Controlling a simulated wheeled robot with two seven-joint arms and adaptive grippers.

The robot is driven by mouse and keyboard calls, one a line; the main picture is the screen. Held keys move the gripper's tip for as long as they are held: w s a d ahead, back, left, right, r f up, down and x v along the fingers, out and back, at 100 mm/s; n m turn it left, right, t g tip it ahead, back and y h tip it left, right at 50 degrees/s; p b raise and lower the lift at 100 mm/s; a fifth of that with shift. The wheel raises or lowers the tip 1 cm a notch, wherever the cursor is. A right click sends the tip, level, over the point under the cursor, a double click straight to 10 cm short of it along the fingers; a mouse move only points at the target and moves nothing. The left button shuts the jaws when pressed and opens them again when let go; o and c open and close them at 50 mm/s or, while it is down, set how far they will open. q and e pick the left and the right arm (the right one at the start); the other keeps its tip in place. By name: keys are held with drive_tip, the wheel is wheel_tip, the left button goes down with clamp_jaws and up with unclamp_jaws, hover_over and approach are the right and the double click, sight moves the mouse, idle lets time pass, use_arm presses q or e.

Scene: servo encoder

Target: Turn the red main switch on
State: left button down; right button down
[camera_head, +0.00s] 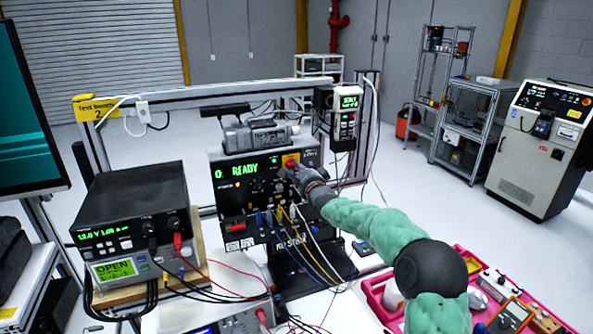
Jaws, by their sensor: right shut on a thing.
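The red main switch (291,163) sits on a yellow plate at the upper right of the black servo test panel (232,203). The panel's display reads READY in green letters. My right arm, in a green sleeve, reaches in from the lower right. My right gripper (299,172) is at the panel front, shut on the red main switch, and covers part of it. The switch's exact angle is too small to tell. My left gripper is not in view.
Several coloured cables (302,232) hang from the panel's lower front. A black power supply (130,215) stands at left. A handheld meter (345,117) hangs right of the panel.

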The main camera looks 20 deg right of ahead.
idle(0.3)
drive_tip(key=c, duration=1.1)
unclamp_jaws()
drive_tip(key=shift+s, duration=0.15)
drive_tip(key=s, duration=1.1)
drive_tip(key=shift+s+a, duration=0.3)
drive_tip(key=shift+s, duration=0.05)
